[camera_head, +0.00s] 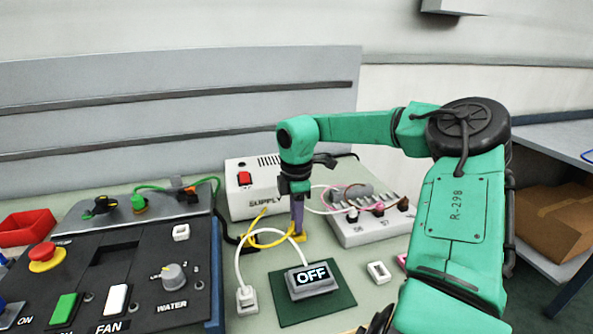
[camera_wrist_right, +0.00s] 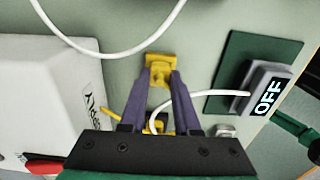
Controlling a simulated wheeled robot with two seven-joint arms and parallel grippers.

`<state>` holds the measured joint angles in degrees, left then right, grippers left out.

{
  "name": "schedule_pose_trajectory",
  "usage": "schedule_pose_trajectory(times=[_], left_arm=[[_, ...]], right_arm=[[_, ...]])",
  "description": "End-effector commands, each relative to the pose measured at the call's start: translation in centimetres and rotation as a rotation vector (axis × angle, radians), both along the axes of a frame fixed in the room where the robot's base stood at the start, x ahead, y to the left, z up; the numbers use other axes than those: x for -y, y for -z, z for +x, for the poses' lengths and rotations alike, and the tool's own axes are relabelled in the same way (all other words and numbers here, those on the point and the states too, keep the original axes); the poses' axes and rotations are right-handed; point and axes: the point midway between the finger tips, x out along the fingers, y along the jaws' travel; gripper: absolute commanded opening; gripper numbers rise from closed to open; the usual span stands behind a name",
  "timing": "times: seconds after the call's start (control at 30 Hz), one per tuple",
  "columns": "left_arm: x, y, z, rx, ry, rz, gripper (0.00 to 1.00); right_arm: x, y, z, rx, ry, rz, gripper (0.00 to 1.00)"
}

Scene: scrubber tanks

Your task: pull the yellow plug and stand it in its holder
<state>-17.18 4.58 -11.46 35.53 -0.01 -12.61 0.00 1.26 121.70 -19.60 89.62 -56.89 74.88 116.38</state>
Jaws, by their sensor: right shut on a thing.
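My right gripper (camera_head: 297,232) points down at the green table, just right of the white supply box. Its purple fingers, also in the right wrist view (camera_wrist_right: 160,80), are shut on the yellow plug (camera_wrist_right: 158,68), whose yellow body shows at the fingertips. The plug is low, at or just above the table; I cannot tell whether it touches. A yellow cable (camera_head: 263,244) loops from the supply box side toward the fingertips. More yellow shows between the fingers, close to the palm. I cannot make out the plug's holder for certain. My left gripper is not in view.
The supply box (camera_head: 240,198) stands behind left, a socket strip (camera_head: 365,228) to the right. A display reading OFF (camera_head: 312,276) sits on a dark green mat (camera_head: 326,310) in front; its white cable arches near my gripper. A black control panel (camera_head: 125,285) fills the left.

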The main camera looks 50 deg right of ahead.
Motion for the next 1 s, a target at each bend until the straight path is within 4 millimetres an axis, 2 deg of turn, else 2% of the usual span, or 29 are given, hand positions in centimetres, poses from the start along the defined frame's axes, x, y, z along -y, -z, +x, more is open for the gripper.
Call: schedule_pose_trajectory(times=[0.33, 0.37, 0.4, 0.43, 0.67, 0.73, 0.77, 1.0], left_arm=[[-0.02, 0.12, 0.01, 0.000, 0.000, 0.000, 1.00], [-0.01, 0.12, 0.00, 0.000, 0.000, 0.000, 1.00], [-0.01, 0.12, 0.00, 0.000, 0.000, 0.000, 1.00], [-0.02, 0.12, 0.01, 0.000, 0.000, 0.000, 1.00], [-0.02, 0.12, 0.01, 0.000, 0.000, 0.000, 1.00], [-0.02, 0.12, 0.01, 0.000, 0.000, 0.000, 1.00], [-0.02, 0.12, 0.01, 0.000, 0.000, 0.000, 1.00], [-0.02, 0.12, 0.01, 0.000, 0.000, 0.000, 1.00]], right_arm=[[0.00, 0.18, 0.00, 0.000, 0.000, 0.000, 0.00], [0.00, 0.18, 0.00, 0.000, 0.000, 0.000, 0.42], [0.00, 0.18, 0.00, 0.000, 0.000, 0.000, 0.57], [0.00, 0.18, 0.00, 0.000, 0.000, 0.000, 0.65], [0.00, 0.17, 0.00, 0.000, 0.000, 0.000, 0.65], [0.00, 0.18, 0.00, 0.000, 0.000, 0.000, 0.92], [0.00, 0.18, 0.00, 0.000, 0.000, 0.000, 0.95], [0.00, 0.17, 0.00, 0.000, 0.000, 0.000, 0.95]])
